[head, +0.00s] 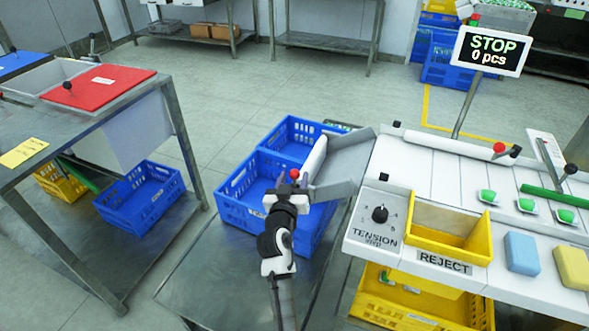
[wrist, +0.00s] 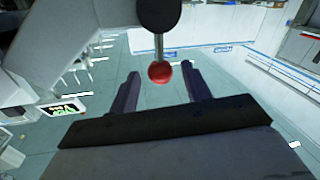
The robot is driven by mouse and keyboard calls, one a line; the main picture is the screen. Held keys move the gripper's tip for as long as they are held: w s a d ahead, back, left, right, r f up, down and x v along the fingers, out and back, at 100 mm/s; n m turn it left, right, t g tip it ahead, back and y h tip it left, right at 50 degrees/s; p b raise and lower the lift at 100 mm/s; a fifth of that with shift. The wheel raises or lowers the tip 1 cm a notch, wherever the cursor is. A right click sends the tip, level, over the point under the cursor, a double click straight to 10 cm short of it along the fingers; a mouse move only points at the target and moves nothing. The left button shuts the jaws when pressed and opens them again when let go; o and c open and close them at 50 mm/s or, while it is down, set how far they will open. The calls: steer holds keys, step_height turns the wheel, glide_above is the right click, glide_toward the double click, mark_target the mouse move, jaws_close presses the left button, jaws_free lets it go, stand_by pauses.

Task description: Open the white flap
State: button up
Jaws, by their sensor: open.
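The white flap (head: 315,158) shows in the head view as a narrow, tilted white piece at the left end of the grey chute (head: 350,160). A red ball knob (head: 295,174) is beside its lower end. In the wrist view the red ball (wrist: 160,72) is on a metal stem below a dark rounded mount (wrist: 158,14). My gripper (head: 287,191) is open, at the knob. In the wrist view its fingers stand on either side of the ball, with gaps showing on both sides. The flap's face is mostly hidden in the head view.
Blue crates (head: 240,190) stand below the chute. Right of it are a yellow reject bin (head: 450,235), a tension dial (head: 380,214) and a STOP display (head: 491,50). A table with a red lid (head: 100,84) stands left. Open floor lies between.

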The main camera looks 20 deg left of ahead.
steer(key=shift+w+a, duration=0.2)
steer(key=shift+w, duration=1)
jaws_close()
